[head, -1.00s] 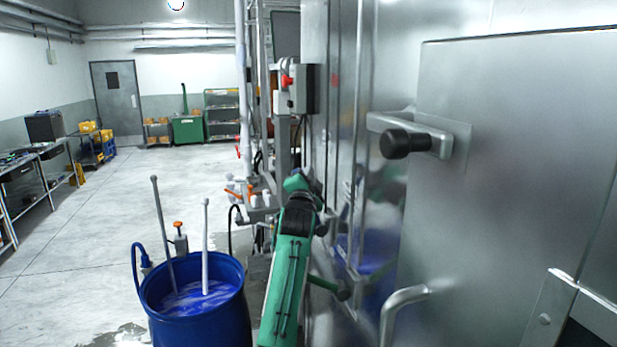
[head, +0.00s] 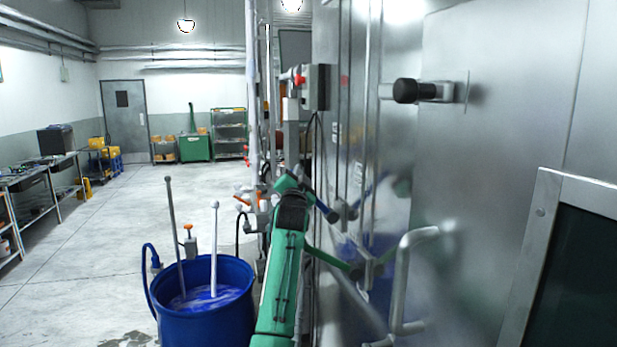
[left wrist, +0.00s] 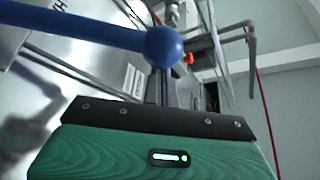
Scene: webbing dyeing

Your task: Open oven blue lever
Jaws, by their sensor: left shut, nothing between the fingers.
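The blue lever shows in the left wrist view as a thick blue rod (left wrist: 80,27) with a round ball end (left wrist: 163,46). It crosses the upper left, and its ball overlaps the tips of my left gripper's dark fingers (left wrist: 164,88). The fingers are together and empty. I cannot tell whether they touch the ball. In the head view my green left arm reaches forward along the steel oven wall. A dark bluish rod (head: 322,198) beside its far end looks like the lever. My fingertips cannot be made out there. My right gripper is not in view.
A black-knobbed latch (head: 405,91) and a curved metal handle (head: 400,285) are on the steel front at right. A blue drum (head: 205,325) with two upright rods stands left of my arm. A grey control box (head: 316,87) is ahead. Open floor lies left.

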